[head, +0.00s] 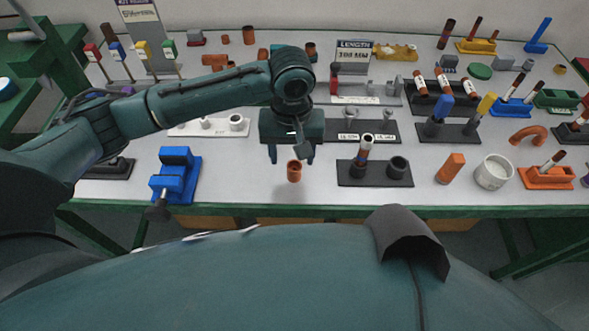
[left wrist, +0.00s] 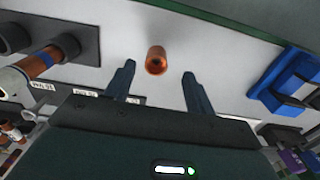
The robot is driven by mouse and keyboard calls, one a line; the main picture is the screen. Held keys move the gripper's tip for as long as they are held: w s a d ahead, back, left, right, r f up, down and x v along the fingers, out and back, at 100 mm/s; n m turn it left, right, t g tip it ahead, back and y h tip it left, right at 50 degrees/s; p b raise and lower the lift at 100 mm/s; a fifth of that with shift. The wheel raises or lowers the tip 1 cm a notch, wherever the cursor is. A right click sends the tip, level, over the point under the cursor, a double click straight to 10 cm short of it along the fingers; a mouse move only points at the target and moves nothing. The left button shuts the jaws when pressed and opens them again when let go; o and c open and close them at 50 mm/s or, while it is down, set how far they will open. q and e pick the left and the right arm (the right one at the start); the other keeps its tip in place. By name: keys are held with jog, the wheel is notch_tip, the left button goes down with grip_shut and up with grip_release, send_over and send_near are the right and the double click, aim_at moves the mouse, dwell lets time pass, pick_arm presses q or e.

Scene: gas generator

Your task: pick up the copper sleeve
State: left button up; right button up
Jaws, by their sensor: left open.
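The copper sleeve (head: 294,171) is a short, hollow orange-brown tube standing upright on the white tabletop near the front edge. In the left wrist view the sleeve (left wrist: 156,60) shows its dark bore and sits just ahead of the fingertips, between their lines. My left gripper (head: 292,160) comes down from above and behind the sleeve, open, with one finger to each side. In the left wrist view the left gripper (left wrist: 159,69) has a gap clearly wider than the sleeve, and no finger appears to touch it. My right gripper is not in view.
A blue vise-like block (head: 175,174) stands to the left. A black base (head: 375,173) with two sockets, one holding a copper-and-white rod, stands close to the right. The table around the sleeve is clear.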

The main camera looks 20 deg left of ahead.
aim_at(294, 171)
pick_arm(q)
jog(key=f, duration=0.5)
jog(key=shift+w+d, duration=0.15)
jog(key=shift+w, duration=0.1)
jog(key=shift+f, duration=0.4)
jog(key=shift+c, duration=0.5)
jog(key=c, duration=0.8)
jog(key=shift+c, duration=0.2)
